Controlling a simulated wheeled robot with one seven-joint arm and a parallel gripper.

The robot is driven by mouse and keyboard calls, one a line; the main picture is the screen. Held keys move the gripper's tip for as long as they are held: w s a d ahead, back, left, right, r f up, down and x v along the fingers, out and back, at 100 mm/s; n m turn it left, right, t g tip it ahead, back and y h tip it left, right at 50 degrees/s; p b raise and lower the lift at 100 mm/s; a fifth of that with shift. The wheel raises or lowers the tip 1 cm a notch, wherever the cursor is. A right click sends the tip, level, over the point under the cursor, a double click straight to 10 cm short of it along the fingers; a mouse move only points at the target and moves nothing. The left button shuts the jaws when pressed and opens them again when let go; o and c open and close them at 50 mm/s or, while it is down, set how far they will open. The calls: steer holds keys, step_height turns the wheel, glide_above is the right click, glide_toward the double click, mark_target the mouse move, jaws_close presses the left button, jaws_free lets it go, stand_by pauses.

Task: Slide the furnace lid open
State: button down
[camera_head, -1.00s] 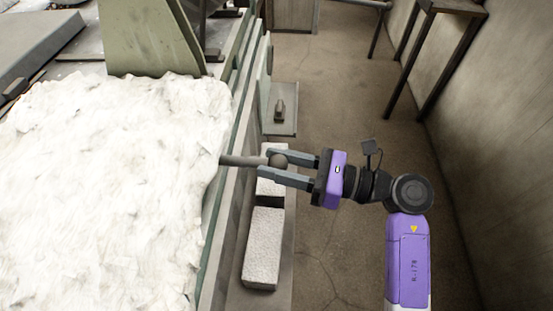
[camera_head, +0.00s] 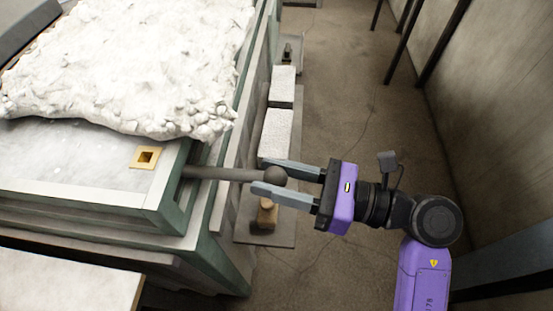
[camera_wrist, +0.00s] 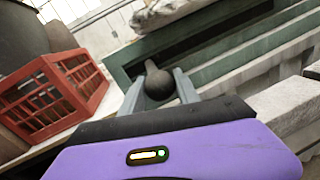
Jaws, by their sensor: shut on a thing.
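The furnace is a long green-edged body; its green rim (camera_head: 170,190) shows in the head view. A dark handle rod (camera_head: 215,174) sticks out sideways from its right side near the front corner and ends in a round knob (camera_head: 275,175). My gripper (camera_head: 262,176) is shut on the knob, one finger on each side. In the wrist view the knob (camera_wrist: 159,84) sits between the fingers, in front of a long dark slot (camera_wrist: 200,55) in the green side. I cannot make out the lid itself; what the rod joins inside is hidden.
A lumpy white mass (camera_head: 130,65) covers the furnace top further back. A gold square fitting (camera_head: 147,157) lies on the pale front top. Two pale blocks (camera_head: 276,133) lie along the right side. A red crate (camera_wrist: 50,95) shows in the wrist view. Bare floor (camera_head: 340,110) lies right.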

steer(key=s, duration=0.5)
steer(key=shift+s+a, duration=0.15)
steer(key=c, duration=0.9)
jaws_free()
steer(key=shift+s, duration=0.15)
steer(key=b+v, duration=0.1)
steer(key=v, duration=0.7)
steer(key=shift+b, duration=0.35)
